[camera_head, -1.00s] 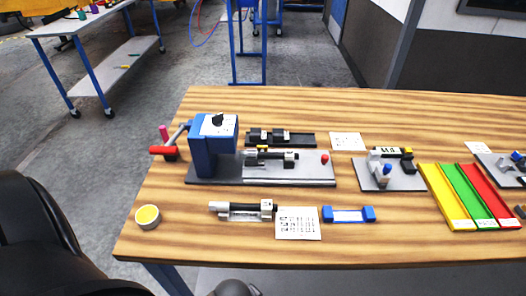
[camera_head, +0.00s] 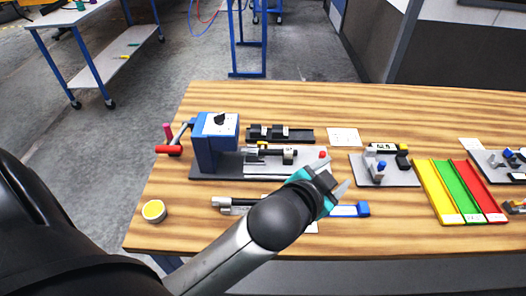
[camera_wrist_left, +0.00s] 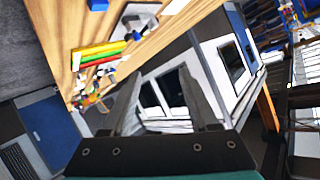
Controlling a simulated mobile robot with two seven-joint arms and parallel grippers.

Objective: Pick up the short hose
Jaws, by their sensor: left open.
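I cannot tell for certain which piece is the short hose. A short black cylinder with a pale left end (camera_head: 232,202) lies in a holder at the front of the wooden table, its right part hidden by my left arm. Another dark cylindrical piece (camera_head: 272,153) lies on the plate beside the blue machine. My left gripper (camera_head: 336,178) is open and empty, above the table to the right of both pieces. In the left wrist view its two fingers (camera_wrist_left: 160,85) stand apart with nothing between them. My right gripper is not in view.
The blue machine (camera_head: 215,140) with a red-handled lever stands at the left. A blue-ended holder (camera_head: 362,209) lies partly behind my gripper. Yellow, green and red trays (camera_head: 460,190) are at the right. A yellow-topped round tin (camera_head: 153,211) sits front left. Bare wood lies around it.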

